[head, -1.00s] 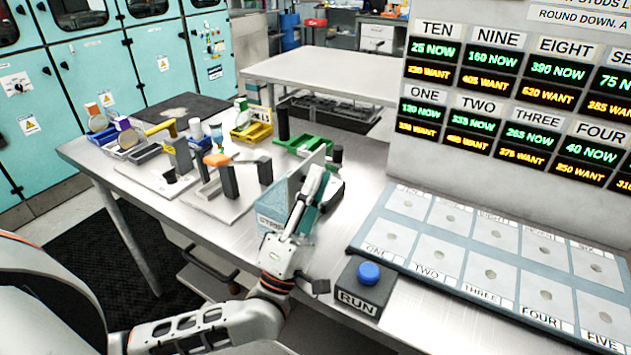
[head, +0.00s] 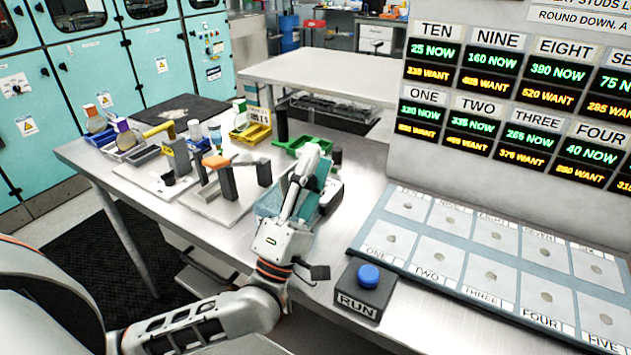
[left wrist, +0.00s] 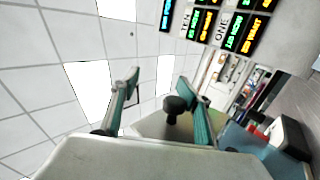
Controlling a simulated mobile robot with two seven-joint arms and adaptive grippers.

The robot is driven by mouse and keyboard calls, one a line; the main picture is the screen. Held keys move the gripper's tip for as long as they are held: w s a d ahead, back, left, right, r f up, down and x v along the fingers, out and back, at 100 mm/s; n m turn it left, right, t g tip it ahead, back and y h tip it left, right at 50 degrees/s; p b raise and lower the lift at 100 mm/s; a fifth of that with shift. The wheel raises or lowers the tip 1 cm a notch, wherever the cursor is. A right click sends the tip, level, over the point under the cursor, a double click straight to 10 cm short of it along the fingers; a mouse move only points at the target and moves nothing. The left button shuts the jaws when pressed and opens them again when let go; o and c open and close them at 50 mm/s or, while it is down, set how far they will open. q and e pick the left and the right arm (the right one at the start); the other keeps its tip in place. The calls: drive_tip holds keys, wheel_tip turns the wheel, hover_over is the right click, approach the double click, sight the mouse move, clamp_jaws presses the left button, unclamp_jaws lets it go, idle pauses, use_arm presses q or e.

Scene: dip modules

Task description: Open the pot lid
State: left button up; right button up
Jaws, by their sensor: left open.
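The pot, a light blue-grey box (head: 268,204), stands on the bench at the picture's middle, mostly hidden behind my left gripper (head: 306,166). In the left wrist view its blue side (left wrist: 240,139) shows low right. A black knob (left wrist: 178,106) stands on a pale top, apparently the lid (left wrist: 152,125). My left gripper is open, with its teal fingers (left wrist: 158,80) spread. The knob appears between them, closer to the right-hand finger; I cannot tell whether it touches. My right gripper is not in view.
A RUN box with a blue button (head: 369,275) stands near the front edge. A panel of numbered pads (head: 450,250) lies at right. A fixture with an orange block (head: 217,161) and small coloured bins (head: 250,133) stand at left. A display wall rises behind.

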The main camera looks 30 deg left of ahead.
use_arm(q)
drive_tip(key=r, duration=0.6)
drive_tip(key=shift+s+a+r, duration=0.2)
drive_tip(key=shift+r, duration=0.05)
drive_tip(key=shift+s+r, duration=0.15)
drive_tip(key=shift+r, duration=0.3)
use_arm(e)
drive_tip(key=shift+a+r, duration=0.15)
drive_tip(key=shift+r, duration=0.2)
use_arm(q)
wheel_tip(320, 180, down, 5)
drive_tip(key=w, duration=0.2)
drive_tip(key=g+b, duration=0.1)
drive_tip(key=b, duration=0.3)
approach(312, 179)
drive_tip(key=w+d+r, duration=0.2)
drive_tip(key=w+r, duration=0.1)
drive_tip(key=shift+d+r, duration=0.2)
drive_tip(key=shift+d, duration=0.15)
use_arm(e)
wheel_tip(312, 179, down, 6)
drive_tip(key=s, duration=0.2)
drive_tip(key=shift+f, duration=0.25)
